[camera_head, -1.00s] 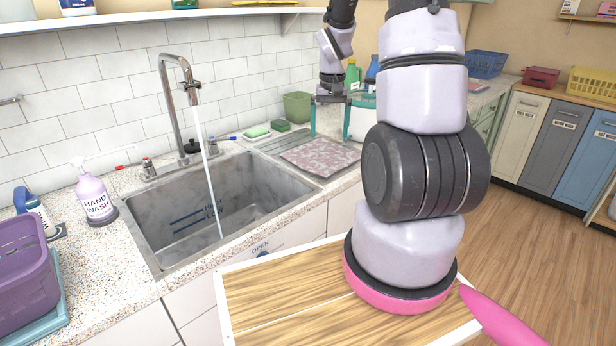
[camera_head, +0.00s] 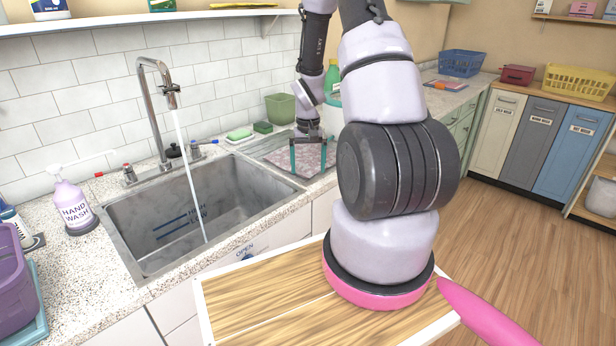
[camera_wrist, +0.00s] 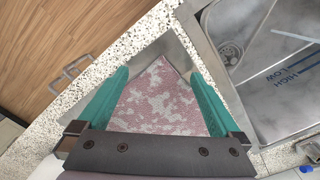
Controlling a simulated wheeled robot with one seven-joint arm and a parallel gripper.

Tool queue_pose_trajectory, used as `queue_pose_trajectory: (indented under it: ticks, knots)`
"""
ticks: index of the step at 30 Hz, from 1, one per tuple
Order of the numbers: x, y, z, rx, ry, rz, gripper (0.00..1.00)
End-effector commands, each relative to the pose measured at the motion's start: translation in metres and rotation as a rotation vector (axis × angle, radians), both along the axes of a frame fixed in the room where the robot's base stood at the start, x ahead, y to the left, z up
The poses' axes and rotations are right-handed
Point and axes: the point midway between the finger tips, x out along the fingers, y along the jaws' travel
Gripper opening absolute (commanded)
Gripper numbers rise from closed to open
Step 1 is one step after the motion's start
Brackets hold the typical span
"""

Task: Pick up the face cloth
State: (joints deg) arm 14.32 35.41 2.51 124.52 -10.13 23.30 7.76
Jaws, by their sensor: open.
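The face cloth (camera_head: 312,158) is a pink and pale grey patterned cloth lying flat on the metal drainboard to the right of the sink. In the wrist view the cloth (camera_wrist: 162,98) shows between the two green fingers, with its lower part hidden by the gripper body. My gripper (camera_head: 308,172) is open, pointing down over the cloth. In the wrist view my gripper (camera_wrist: 158,78) has its fingers apart, one on each side of the visible cloth. I cannot tell whether the fingertips touch the cloth or drainboard.
The sink basin (camera_head: 195,215) is left of the cloth, with water running from the tap (camera_head: 158,95). A green tub (camera_head: 280,108), a green sponge (camera_head: 263,127) and a soap dish (camera_head: 239,134) stand behind the drainboard. A green bottle (camera_head: 332,76) stands near my arm.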

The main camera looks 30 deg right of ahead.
Motion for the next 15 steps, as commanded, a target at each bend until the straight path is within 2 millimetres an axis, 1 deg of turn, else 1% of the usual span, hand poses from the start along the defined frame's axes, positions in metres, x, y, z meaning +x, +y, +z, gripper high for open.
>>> queue_pose_trajectory:
  ticks: [1,5,15]
  knots:
    - [-0.0001,0.0002,-0.004,0.0,0.001,0.0,1.0]
    - [-0.0001,0.0001,-0.0086,0.0,0.001,0.0,1.0]
    - [0.0001,0.0002,-0.0094,0.0,0.0,0.0,1.0]
